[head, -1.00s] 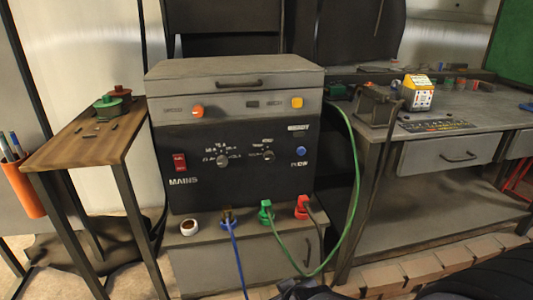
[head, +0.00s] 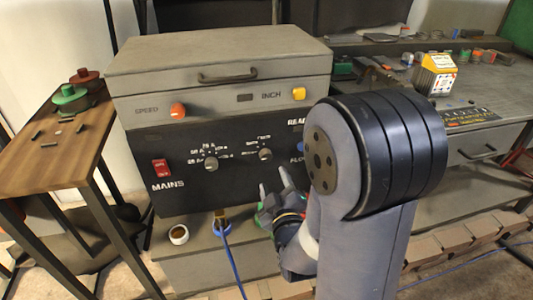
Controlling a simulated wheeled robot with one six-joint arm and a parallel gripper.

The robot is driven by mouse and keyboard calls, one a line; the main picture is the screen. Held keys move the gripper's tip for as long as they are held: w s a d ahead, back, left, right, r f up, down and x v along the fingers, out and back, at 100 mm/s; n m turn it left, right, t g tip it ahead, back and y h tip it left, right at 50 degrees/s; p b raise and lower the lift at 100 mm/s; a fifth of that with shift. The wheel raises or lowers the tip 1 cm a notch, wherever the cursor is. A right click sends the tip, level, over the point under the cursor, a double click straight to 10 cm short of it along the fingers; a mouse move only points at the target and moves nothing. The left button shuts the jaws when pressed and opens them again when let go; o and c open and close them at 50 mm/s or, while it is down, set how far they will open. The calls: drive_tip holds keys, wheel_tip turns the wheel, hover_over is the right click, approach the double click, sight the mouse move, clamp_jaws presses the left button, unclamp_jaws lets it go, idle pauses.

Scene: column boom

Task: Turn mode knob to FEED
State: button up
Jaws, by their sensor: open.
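The machine's black front panel (head: 235,185) faces me in the head view. It carries two small grey pointer knobs, each ringed by labels. The right knob (head: 265,154) has labels too small to read, so I cannot confirm FEED or the knob's exact setting. The left knob (head: 211,164) has labels that look like current values. My arm hides the panel's lower right and part of the blue FLOW button.
Above the knobs are an orange SPEED knob (head: 177,109) and a yellow INCH button (head: 298,93). A red MAINS switch (head: 160,170) is at left. A blue cable (head: 231,265) hangs below. A wooden side table (head: 40,165) stands left, a workbench (head: 480,90) right.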

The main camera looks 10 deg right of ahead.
sight(266, 158)
drive_tip(key=w, duration=0.9)
drive_tip(key=shift+w+d, duration=0.2)
drive_tip(key=shift+w, duration=0.15)
drive_tip(key=shift+c, duration=0.3)
drive_tip(key=c, duration=0.9)
